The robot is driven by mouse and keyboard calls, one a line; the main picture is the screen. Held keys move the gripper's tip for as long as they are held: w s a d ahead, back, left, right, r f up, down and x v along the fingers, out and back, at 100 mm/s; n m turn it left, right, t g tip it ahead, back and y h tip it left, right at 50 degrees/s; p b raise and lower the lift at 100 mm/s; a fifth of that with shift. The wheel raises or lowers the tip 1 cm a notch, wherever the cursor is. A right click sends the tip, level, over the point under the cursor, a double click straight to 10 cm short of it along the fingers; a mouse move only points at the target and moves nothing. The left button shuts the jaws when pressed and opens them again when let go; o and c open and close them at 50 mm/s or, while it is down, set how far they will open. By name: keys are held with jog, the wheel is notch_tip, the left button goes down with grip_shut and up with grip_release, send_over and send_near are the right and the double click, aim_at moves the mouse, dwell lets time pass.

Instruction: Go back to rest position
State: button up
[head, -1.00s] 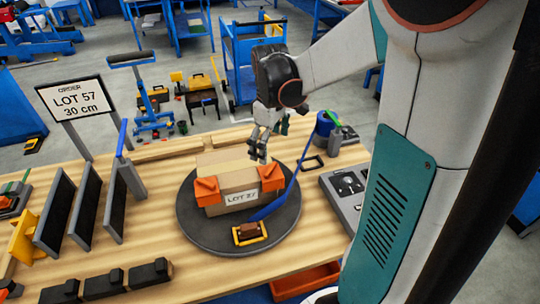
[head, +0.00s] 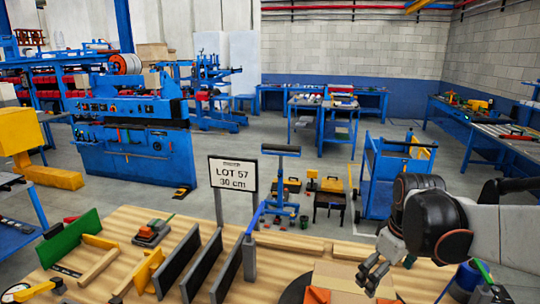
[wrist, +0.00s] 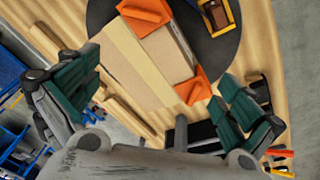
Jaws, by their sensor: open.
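My gripper (head: 373,274) is at the lower right of the head view, above the bench. In the wrist view my gripper (wrist: 160,103) shows its two green-padded fingers wide apart with nothing between them. Beyond the fingers lies the cardboard box (wrist: 145,65) with orange corner pieces (wrist: 193,88) on a dark round turntable (wrist: 100,12). In the head view only the top of the box (head: 340,280) shows at the bottom edge, below my gripper. The gripper is apart from the box.
The wooden bench (head: 130,225) carries dark upright panels (head: 200,262), a green panel (head: 70,238) and a "LOT 57 30 cm" sign (head: 233,173). A blue roller stand (head: 281,185) and a blue cart (head: 385,175) stand behind it. A blue strap roll (head: 466,277) is at the right.

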jog(key=s+a+f+m+t+b, duration=0.2)
jog(key=s+a+m+t+b, duration=0.3)
jog(key=s+a, duration=0.3)
jog(key=shift+s+a+f, duration=0.2)
jog(key=shift+s+a, duration=0.1)
jog(key=shift+s, duration=1.7)
